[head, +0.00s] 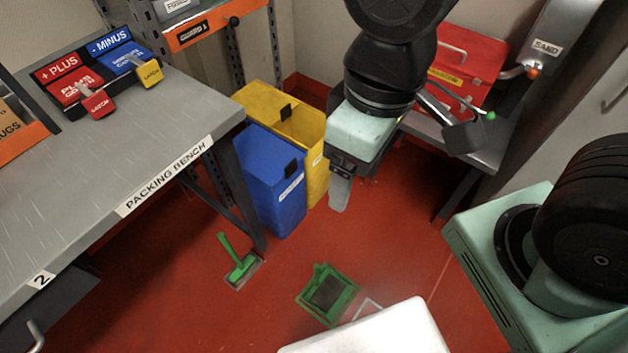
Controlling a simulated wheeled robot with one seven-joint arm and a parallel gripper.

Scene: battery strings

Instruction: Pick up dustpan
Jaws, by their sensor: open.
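The dustpan (328,292) lies on the red floor at the lower middle of the head view. It looks green with a dark middle and a short green handle at its back edge. A green hand brush (238,266) stands to its left on a small grey patch, handle up. My gripper (340,196) hangs above and behind the dustpan, pointing down, apart from it. It is open and nothing shows in it. The gap between its fingers is hard to see from this angle.
A blue bin (272,190) and a yellow bin (312,128) stand left of my gripper. The packing bench (150,150) fills the left side. A red case (468,62) sits on a grey shelf at the back right. Red floor around the dustpan is mostly clear.

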